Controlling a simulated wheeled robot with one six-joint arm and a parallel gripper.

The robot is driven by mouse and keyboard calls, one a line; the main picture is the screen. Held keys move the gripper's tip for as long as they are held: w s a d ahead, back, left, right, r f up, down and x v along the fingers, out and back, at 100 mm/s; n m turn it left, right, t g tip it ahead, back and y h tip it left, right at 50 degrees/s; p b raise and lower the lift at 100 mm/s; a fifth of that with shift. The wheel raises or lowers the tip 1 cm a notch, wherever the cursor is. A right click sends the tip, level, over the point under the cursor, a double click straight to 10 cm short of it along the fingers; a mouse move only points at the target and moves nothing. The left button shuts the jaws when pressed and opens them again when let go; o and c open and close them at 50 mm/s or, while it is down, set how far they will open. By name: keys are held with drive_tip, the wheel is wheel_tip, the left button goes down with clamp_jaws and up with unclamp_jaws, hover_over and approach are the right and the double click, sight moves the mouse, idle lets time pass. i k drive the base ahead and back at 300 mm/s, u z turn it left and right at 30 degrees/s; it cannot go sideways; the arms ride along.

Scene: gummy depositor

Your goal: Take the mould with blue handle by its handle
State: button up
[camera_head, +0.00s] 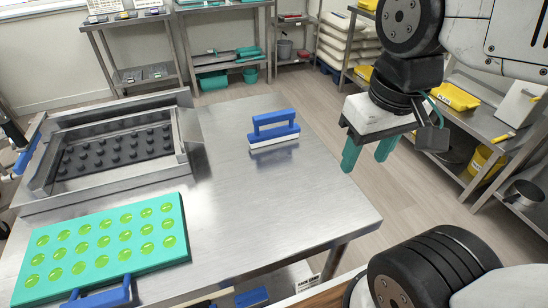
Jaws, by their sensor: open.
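The mould (171,230) is a flat teal slab with rows of round cavities that look filled with yellow-green. It lies at the front left of the steel table. Its blue handle (100,298) sticks out from the near edge and is partly cut off by the bottom of the picture. My gripper (367,160) is at the upper right, with two teal fingers pointing down. It is open and empty, beyond the table's right edge and well away from the mould.
A steel tray frame (185,150) with a black studded plate (115,150) stands behind the mould. A blue-handled scraper or brush (274,130) stands at the table's back. The table's middle (260,220) is clear. Shelves (230,8) line the back wall.

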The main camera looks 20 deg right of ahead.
sight(71, 258)
drive_tip(key=u, duration=0.15)
drive_tip(key=k, duration=0.75)
drive_tip(key=u, duration=1)
drive_tip(key=i, duration=0.5)
drive_tip(key=u, duration=0.05)
